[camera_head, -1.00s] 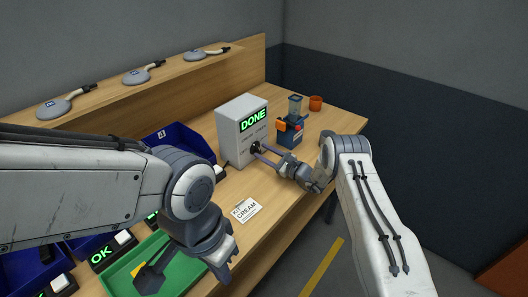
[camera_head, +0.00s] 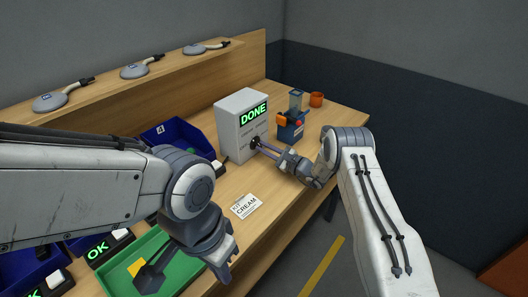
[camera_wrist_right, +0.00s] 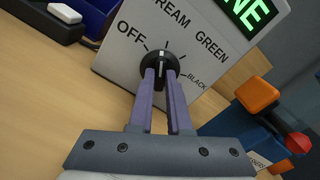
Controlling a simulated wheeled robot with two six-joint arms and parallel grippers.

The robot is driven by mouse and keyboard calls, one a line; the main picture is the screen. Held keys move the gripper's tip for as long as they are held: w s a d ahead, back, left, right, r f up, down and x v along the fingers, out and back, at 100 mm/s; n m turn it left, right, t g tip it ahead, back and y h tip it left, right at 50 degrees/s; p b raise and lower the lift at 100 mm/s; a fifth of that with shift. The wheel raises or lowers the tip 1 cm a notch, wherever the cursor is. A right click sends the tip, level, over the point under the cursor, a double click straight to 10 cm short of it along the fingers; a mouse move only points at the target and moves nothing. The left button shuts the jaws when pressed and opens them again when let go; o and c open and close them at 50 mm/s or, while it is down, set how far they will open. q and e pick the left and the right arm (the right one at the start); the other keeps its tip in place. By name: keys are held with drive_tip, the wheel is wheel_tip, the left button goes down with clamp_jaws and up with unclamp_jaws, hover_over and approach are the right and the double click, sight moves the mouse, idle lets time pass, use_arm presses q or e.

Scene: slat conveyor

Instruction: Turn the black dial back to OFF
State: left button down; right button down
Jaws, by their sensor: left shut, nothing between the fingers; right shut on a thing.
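The black dial (camera_wrist_right: 159,66) is on the front of a pale grey box (camera_head: 233,130) whose screen reads DONE. Around it are the labels OFF, CREAM, GREEN and BLACK, with OFF at the left in the right wrist view. The dial's white mark runs nearly upright there, away from the OFF label. My right gripper (camera_wrist_right: 162,76) is shut on the dial, one finger at each side; it also shows at the box in the head view (camera_head: 260,147). My left gripper (camera_head: 226,272) is shut and empty, low over the table's front edge.
A blue device (camera_head: 290,130) with orange and red parts and an orange cup (camera_head: 316,99) stand right of the box. A CREAM card (camera_head: 245,206) lies in front. A green tray (camera_head: 187,267) with a dark scoop and a blue bin (camera_head: 175,139) are at left.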

drive_tip(key=n+b, duration=0.2)
drive_tip(key=b, duration=0.1)
drive_tip(key=n+b, duration=0.2)
drive_tip(key=b, duration=0.1)
drive_tip(key=n+b, duration=0.2)
drive_tip(key=b, duration=0.1)
drive_tip(key=shift+f, duration=0.35)
drive_tip(key=shift+s+r+n+b, duration=0.1)
drive_tip(key=shift+r+n+b, duration=0.1)
drive_tip(key=shift+n+b, duration=0.6)
drive_tip(key=c, duration=0.9)
unclamp_jaws()
drive_tip(key=shift+o, duration=0.2)
drive_tip(key=shift+r, duration=0.1)
wheel_tip(320, 180, up, 4)
drive_tip(key=shift+r, duration=0.25)
drive_tip(key=s+d+r, duration=0.6)
drive_tip(key=d, duration=0.3)
drive_tip(key=shift+s+d+r+p, duration=0.2)
drive_tip(key=shift+s+d+p, duration=0.05)
drive_tip(key=shift+s+p, duration=0.1)
